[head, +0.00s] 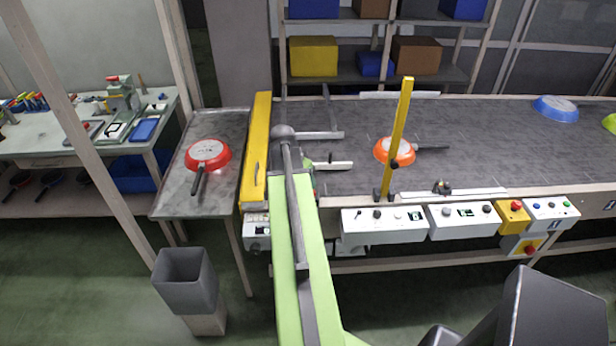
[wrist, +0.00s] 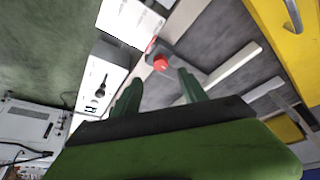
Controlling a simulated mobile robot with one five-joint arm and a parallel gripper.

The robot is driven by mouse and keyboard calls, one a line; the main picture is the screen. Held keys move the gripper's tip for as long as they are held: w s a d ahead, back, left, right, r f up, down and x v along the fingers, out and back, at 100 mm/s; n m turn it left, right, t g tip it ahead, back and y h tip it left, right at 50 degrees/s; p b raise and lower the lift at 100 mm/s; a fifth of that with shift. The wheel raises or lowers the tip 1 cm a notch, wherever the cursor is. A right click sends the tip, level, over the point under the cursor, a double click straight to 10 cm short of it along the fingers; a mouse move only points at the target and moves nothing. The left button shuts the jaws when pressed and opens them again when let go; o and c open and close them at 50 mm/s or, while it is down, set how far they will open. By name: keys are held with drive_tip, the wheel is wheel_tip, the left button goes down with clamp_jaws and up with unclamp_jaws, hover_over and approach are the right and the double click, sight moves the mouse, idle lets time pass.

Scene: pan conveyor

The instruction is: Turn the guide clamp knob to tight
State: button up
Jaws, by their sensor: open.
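A red knob (wrist: 160,62) sits on a grey clamp block at the conveyor's edge in the wrist view. My gripper (wrist: 159,80) is open, with its two green fingers apart. The knob shows just beyond the fingertips, between them in the picture; I see no contact. The angle of the knob is too small to read. A pale guide bar (wrist: 233,70) lies over the dark belt to the right of the knob, and it also shows in the head view (head: 334,165). In the head view my arm hides the knob and most of my gripper.
White control boxes (head: 382,224) line the conveyor's front. A yellow post (head: 398,135) stands beside an orange pan (head: 382,150) on the belt (head: 480,150). A yellow guard (head: 258,150) is left of my arm. A red pan (head: 208,152) lies on the side table (head: 175,202).

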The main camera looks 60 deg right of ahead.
drive_tip(key=p+v, duration=0.6)
drive_tip(key=v, duration=0.3)
drive_tip(key=shift+f, duration=0.1)
drive_tip(key=w+a+f+n+t+b, duration=0.1)
drive_tip(key=w+a+n, duration=0.1)
drive_tip(key=w+a, duration=0.55)
drive_tip(key=w+a+f+n+y+b, duration=0.15)
drive_tip(key=w+a, duration=0.35)
drive_tip(key=a, duration=0.6)
drive_tip(key=w+a+f+n+t, duration=0.1)
drive_tip(key=w+a+n, duration=0.2)
drive_tip(key=w+a, duration=0.45)
drive_tip(key=s+a+f+n+y, duration=0.1)
drive_tip(key=a+n, duration=0.5)
drive_tip(key=a, duration=0.6)
drive_tip(key=s+a+f+n+g+y+b, duration=0.1)
drive_tip(key=s+a+n, duration=0.3)
drive_tip(key=a, duration=0.9)
drive_tip(key=shift+n+y, duration=0.55)
drive_tip(key=shift+n, duration=0.9)
drive_tip(key=shift+s+f, duration=0.15)
drive_tip(key=shift+s, duration=0.05)
